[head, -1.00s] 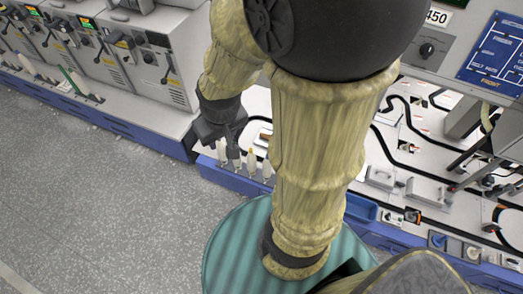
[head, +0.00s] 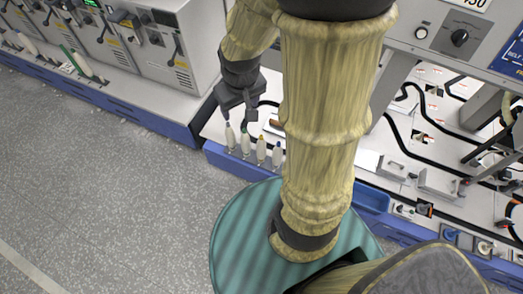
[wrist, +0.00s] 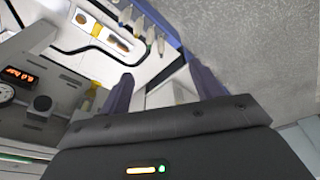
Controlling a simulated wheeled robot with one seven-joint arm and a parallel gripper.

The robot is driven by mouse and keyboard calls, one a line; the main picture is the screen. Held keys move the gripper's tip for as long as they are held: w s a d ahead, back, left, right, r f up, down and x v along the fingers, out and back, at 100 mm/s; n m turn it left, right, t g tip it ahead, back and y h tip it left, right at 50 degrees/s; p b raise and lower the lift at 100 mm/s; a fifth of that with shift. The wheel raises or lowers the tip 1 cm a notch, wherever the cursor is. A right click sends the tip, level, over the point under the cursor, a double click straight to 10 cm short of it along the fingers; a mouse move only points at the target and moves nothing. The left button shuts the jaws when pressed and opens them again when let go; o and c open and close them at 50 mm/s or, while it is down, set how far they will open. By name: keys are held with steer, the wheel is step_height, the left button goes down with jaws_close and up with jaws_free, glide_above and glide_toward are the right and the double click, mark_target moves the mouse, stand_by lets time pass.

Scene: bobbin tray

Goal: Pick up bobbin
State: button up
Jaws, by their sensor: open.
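Several slim white bobbins stand upright in a row along the front edge of the white work surface. In the head view they are the leftmost bobbin (head: 230,136), a green-topped bobbin (head: 245,143), a yellow-topped bobbin (head: 261,150) and a blue-topped bobbin (head: 277,155). My gripper (head: 236,120) is open and appears just above or behind the two leftmost bobbins; the exact gap is unclear. In the wrist view, the fingers of my gripper (wrist: 163,88) are spread with nothing between them. The row, including one bobbin (wrist: 150,32), lies beyond the fingertips.
Grey machine units (head: 150,50) with levers stand at the left. A blue ledge edge (head: 240,170) runs below the bobbins. Black cable tracks and metal fixtures (head: 440,183) occupy the right side. Open grey floor (head: 110,190) lies at the front left.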

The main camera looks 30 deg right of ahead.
steer(key=w+d+f+n+g+b, duration=0.1)
steer(key=w+d+f+b, duration=0.3)
steer(key=f, duration=0.4)
steer(key=w+d+f+n+b, duration=0.1)
steer(key=w+d+f+b, duration=0.1)
steer(key=w+f+b, duration=0.5)
steer(key=n+g+b, duration=0.1)
steer(key=n+b, duration=0.1)
steer(key=b, duration=0.3)
glide_above(261, 140)
steer(key=w, duration=0.1)
step_height(261, 140, down, 18)
steer(key=shift+w+a+f, duration=0.1)
steer(key=shift+f, duration=0.05)
step_height(261, 140, down, 12)
steer(key=shift+f+b, duration=0.1)
steer(key=shift+b, duration=1.05)
steer(key=f, duration=0.3)
steer(key=f+b, duration=0.1)
steer(key=f, duration=0.1)
steer(key=shift+s+d, duration=0.2)
steer(key=shift+d, duration=0.15)
